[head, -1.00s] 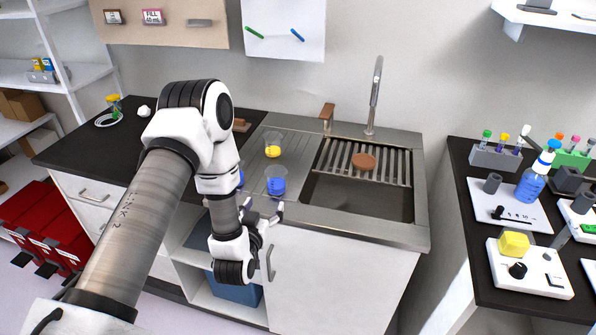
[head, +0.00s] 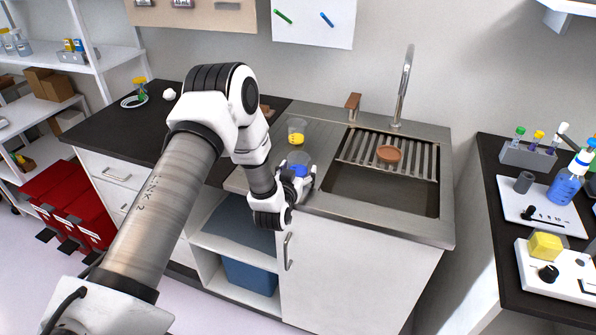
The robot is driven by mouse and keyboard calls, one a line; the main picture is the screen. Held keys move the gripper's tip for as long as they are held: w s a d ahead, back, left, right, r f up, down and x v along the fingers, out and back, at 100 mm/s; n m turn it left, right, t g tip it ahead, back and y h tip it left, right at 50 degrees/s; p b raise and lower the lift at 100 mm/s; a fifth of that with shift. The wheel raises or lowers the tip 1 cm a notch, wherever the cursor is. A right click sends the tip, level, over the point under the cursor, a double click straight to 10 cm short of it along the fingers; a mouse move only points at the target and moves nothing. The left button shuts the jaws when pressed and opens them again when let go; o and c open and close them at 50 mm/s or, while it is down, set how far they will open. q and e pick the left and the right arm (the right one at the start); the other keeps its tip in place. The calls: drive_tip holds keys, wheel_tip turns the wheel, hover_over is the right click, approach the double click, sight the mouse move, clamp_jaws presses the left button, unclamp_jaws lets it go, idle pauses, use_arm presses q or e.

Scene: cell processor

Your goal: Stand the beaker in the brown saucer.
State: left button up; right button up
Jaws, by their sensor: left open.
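The brown saucer (head: 389,154) lies on the slatted rack (head: 428,168) over the sink. A clear beaker with blue contents (head: 298,160) stands upright on the steel counter left of the sink. A second clear beaker with yellow contents (head: 297,127) stands behind it. My left gripper (head: 300,178) is open at the blue beaker's near side, low down, with its fingers around or beside it; I cannot tell whether they touch it. The gripper hides part of the blue beaker. My right gripper is out of view.
The tap (head: 403,85) and a brown-topped dispenser (head: 352,102) stand behind the sink. The open sink basin (head: 385,195) lies in front of the rack. A dark bench (head: 497,260) with lab equipment is at the right.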

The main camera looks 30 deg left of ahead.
sight(295, 165)
use_arm(q)
clamp_jaws()
drive_tip(key=shift+r+p, duration=1)
drive_tip(key=shift+r, duration=0.6)
